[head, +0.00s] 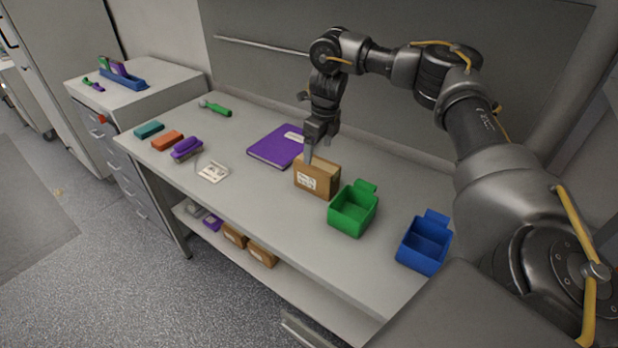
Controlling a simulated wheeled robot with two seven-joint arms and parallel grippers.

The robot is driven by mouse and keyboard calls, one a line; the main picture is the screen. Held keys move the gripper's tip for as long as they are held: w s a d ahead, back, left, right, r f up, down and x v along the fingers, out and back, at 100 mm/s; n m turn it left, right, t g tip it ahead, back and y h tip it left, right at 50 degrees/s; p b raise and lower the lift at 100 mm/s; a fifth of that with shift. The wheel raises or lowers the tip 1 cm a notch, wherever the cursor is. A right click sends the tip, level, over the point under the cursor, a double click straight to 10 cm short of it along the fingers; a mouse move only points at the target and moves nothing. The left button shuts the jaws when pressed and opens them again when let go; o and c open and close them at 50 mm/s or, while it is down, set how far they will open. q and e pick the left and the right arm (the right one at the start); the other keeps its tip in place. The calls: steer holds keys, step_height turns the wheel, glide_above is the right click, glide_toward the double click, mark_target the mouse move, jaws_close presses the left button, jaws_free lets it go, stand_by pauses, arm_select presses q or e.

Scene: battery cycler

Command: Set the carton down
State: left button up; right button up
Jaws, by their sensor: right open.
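A brown carton (318,177) with a white label stands upright on the grey bench (255,205), between a purple notebook and a green bin. My right gripper (310,158) is open and points down at the carton's top left side. One finger shows by the carton's left upper edge; the other is hard to make out. I cannot tell whether the fingers touch the carton. My left gripper is not in view.
The green bin (352,212) stands close right of the carton, with a blue bin (424,246) farther right. The purple notebook (276,146) lies to the left. Several small coloured items lie at the bench's left end. More cartons (262,252) sit on the lower shelf.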

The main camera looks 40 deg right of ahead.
mark_target(319, 164)
steer(key=shift+s+d+f, duration=0.1)
steer(key=shift+s+f, duration=0.65)
steer(key=shift+f, duration=0.35)
steer(key=shift+w+d+f, duration=0.1)
steer(key=shift+w+f, duration=0.15)
steer(key=shift+f, duration=0.35)
steer(key=shift+w+d+f, duration=0.1)
steer(key=shift+w+f, duration=0.1)
steer(key=shift+f, duration=0.4)
steer(key=shift+a+f, duration=0.2)
steer(key=shift+f, duration=0.05)
steer(key=shift+a+f+p, duration=0.1)
steer(key=shift+f+p, duration=0.2)
steer(key=shift+p, duration=0.15)
steer(key=f, duration=0.2)
steer(key=w+f+p, duration=0.1)
steer(key=shift+a+f, duration=0.1)
steer(key=shift+f, duration=0.3)
steer(key=shift+f+p, duration=0.3)
steer(key=shift+f, duration=0.1)
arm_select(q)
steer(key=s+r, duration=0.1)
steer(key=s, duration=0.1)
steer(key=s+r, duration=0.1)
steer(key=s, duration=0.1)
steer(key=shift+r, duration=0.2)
